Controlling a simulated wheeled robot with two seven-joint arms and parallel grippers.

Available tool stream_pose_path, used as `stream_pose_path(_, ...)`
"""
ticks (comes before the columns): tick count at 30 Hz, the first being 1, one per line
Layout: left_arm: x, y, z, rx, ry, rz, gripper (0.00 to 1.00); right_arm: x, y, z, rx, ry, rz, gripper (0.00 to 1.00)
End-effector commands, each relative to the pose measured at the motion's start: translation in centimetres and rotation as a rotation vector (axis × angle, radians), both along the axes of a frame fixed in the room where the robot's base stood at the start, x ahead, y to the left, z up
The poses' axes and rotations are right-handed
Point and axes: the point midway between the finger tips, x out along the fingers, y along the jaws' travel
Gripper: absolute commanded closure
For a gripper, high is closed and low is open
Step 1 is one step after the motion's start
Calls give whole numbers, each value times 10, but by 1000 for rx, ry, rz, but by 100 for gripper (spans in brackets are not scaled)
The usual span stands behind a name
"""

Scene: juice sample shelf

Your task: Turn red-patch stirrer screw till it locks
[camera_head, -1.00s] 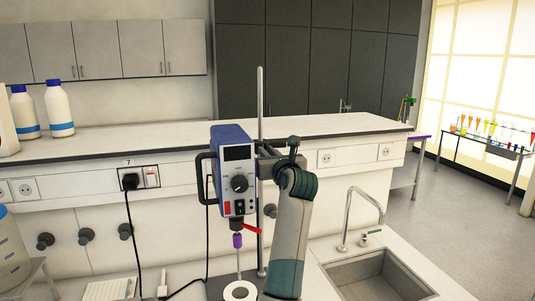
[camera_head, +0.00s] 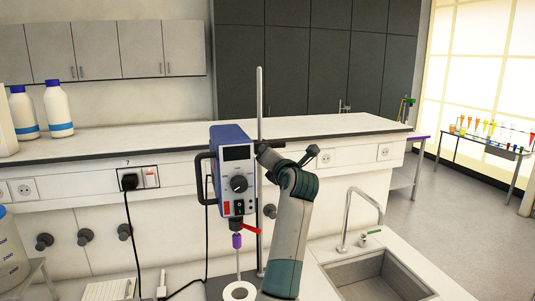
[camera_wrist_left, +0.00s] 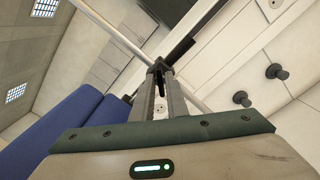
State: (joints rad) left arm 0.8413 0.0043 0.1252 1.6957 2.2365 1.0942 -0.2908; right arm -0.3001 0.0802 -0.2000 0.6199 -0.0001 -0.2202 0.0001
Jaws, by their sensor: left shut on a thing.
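The blue stirrer (camera_head: 230,139) with a red patch (camera_head: 227,208) on its front hangs upright beside a thin metal stand rod (camera_head: 260,100). Its blue side also shows at the left in the left wrist view (camera_wrist_left: 60,130). My left gripper (camera_head: 264,151) reaches in from the right to the clamp by the rod, at the stirrer's upper right. In the left wrist view its fingers (camera_wrist_left: 159,68) come together on a small dark screw next to the rod; the screw is mostly hidden between the fingertips. My right gripper is out of view.
A purple chuck (camera_head: 237,241) and shaft hang below the stirrer over a white ring-shaped vessel (camera_head: 239,291). A sink (camera_head: 375,278) with a tap (camera_head: 350,212) lies to the right. White bottles (camera_head: 59,110) stand on the back bench at left. A black cable runs down near the stirrer.

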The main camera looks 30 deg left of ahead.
Motion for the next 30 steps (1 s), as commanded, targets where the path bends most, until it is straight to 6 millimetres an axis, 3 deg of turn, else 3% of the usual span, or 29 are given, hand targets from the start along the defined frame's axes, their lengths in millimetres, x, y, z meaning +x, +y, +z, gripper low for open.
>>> stream_pose_path(21, 2, -1, -2, 433, 505, -1, 100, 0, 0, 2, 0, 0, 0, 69)
stream_pose_path(30, 2, -2, -3, 547, 638, -1, 100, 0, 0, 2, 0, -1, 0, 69)
